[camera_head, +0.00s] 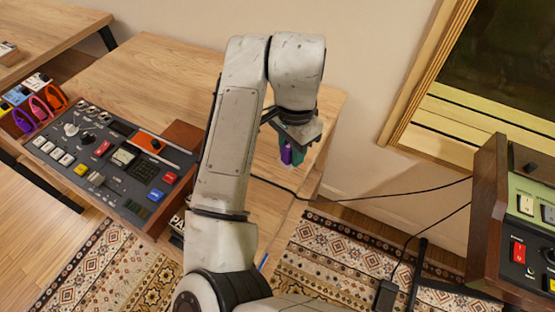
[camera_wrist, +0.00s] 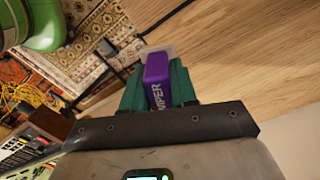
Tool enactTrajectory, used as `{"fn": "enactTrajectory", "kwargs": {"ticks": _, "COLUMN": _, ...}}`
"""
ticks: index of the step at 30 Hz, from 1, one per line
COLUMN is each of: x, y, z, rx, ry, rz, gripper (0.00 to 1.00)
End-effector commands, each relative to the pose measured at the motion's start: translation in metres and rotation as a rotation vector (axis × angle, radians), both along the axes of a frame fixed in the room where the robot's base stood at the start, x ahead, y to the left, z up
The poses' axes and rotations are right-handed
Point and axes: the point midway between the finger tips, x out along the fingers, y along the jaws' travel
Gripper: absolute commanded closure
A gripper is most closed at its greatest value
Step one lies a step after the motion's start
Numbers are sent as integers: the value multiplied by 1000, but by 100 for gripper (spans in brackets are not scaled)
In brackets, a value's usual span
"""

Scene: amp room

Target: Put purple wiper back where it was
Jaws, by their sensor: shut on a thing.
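The purple wiper (camera_wrist: 157,80) is a small block with white lettering that reads as "WIPER" and a pale, translucent tip. My gripper (camera_wrist: 160,85) has teal fingers, and they are shut on the wiper from both sides in the wrist view. In the head view my gripper (camera_head: 292,152) hangs at the right end of the wooden table (camera_head: 165,68), with the purple wiper (camera_head: 286,155) between its fingers. I cannot tell how high the wiper is above the table. Part of the table behind my arm is hidden.
A grey control console (camera_head: 100,160) with knobs and buttons stands at the table's front left. Pink, purple and orange looped items lie at its left end. A brown and green amp unit (camera_head: 520,215) stands at the right. Black cables cross toward it above a patterned rug (camera_head: 330,255).

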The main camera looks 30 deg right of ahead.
Motion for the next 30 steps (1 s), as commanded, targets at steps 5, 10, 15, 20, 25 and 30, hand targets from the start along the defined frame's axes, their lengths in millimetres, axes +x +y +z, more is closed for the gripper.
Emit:
{"fn": "enactTrajectory", "kwargs": {"ticks": 5, "x": 28, "y": 2, "z": -33, "rx": 2, "ry": 4, "rz": 1, "gripper": 100}}
{"fn": "enactTrajectory", "kwargs": {"ticks": 10, "x": 44, "y": 4, "z": -51, "rx": 1, "ry": 2, "rz": 1, "gripper": 100}}
{"fn": "enactTrajectory", "kwargs": {"ticks": 15, "x": 50, "y": 4, "z": -58, "rx": 1, "ry": 1, "rz": 0, "gripper": 100}}
{"fn": "enactTrajectory", "kwargs": {"ticks": 20, "x": 52, "y": 5, "z": -76, "rx": 1, "ry": 2, "rz": 0, "gripper": 100}}
{"fn": "enactTrajectory", "kwargs": {"ticks": 25, "x": 52, "y": 5, "z": -92, "rx": 1, "ry": 0, "rz": 0, "gripper": 100}}
{"fn": "enactTrajectory", "kwargs": {"ticks": 30, "x": 52, "y": 4, "z": -92, "rx": 1, "ry": 0, "rz": 0, "gripper": 100}}
